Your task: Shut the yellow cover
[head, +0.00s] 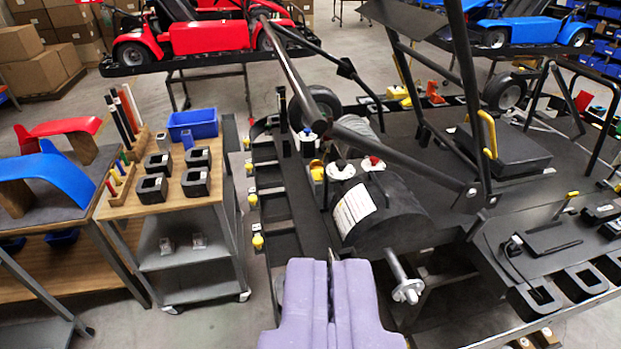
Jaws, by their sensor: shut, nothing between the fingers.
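My gripper (333,265), with lavender fingers, is at the bottom centre, shut and empty. Just beyond it is a black cylindrical tank (388,212) with a white label, on a black kart frame. I cannot tell for sure which part is the yellow cover. A small yellow piece (317,171) sits left of the tank top, beside a white-rimmed cap with a red centre (373,163). A black box (503,150) with a yellow handle (487,134) lies farther right on the kart. My gripper is apart from all of these.
A cart (205,213) at left holds black blocks and a blue bin (193,124). Dark frame bars (300,80) cross above the tank. A metal axle end (407,291) sticks out right of my gripper. Red and blue karts stand behind. Bare floor shows at lower left.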

